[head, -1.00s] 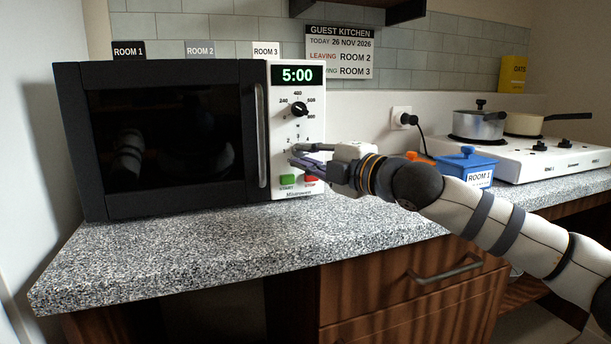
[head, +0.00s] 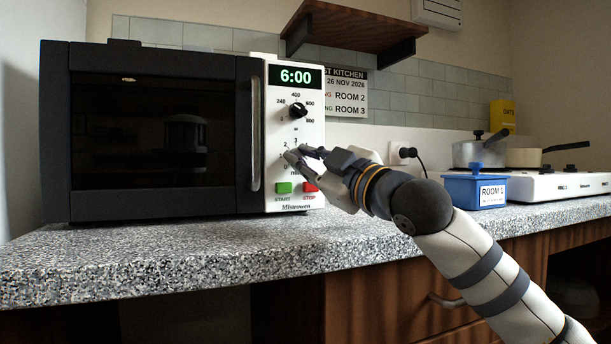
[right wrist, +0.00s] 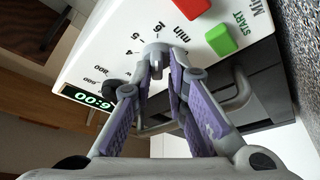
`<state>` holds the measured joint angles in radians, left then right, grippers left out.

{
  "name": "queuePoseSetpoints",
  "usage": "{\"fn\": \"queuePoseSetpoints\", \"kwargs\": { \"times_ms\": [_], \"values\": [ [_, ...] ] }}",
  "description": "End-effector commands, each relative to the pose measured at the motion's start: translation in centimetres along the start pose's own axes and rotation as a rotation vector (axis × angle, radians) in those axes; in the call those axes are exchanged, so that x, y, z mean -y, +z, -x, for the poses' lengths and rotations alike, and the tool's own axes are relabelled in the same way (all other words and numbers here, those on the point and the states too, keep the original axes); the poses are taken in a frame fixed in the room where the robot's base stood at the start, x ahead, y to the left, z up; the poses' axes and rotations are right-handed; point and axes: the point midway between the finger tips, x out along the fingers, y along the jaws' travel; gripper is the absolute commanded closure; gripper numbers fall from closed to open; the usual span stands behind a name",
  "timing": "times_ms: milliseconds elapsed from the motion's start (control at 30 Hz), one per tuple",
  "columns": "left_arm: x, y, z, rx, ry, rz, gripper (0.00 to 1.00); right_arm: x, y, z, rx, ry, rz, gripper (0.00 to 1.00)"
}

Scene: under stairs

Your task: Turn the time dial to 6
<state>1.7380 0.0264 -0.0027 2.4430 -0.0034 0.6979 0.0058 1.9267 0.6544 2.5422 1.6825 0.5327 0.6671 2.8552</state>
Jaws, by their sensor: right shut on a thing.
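The microwave (head: 150,130) stands on the counter, its door shut. Its display (head: 296,77) reads 6:00; it also shows in the right wrist view (right wrist: 86,97). The black upper dial (head: 298,111) is clear of my fingers. The lower dial, with the minute numbers around it, is mostly hidden by my right gripper (head: 303,154). In the right wrist view the gripper's fingertips (right wrist: 158,66) are closed together at that dial, shut on it. The pointer's direction is hidden. My left gripper is not in view.
The green START button (head: 283,188) and red STOP button (head: 310,187) sit just below my right gripper. A blue lidded box (head: 475,190) and a hob (head: 560,186) with pans stand to the right. A wooden shelf (head: 350,30) hangs above. The counter front is bare.

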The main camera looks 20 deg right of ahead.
Motion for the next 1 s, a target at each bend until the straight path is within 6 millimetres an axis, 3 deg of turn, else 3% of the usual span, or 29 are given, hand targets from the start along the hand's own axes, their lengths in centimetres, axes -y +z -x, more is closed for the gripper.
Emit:
{"fn": "queuePoseSetpoints", "kwargs": {
  "times_ms": [33, 600, 633, 700, 1000],
  "values": [
    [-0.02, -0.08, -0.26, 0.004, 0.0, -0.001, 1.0, -0.8, -0.27, 0.04, -0.009, 0.023, -0.005, 1.0],
    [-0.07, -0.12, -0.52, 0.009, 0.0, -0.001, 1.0, -1.19, -0.44, 0.05, -0.008, 0.038, -0.029, 1.0],
    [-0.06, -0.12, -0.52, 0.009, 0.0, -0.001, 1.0, -1.19, -0.44, 0.05, -0.008, 0.038, -0.029, 0.81],
    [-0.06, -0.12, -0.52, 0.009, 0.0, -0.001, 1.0, -1.21, -0.45, 0.05, -0.008, 0.038, -0.028, 0.71],
    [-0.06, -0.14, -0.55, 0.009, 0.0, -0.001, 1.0, -0.8, -0.33, 0.03, -0.006, 0.03, -0.03, 0.71]
  ]
}}
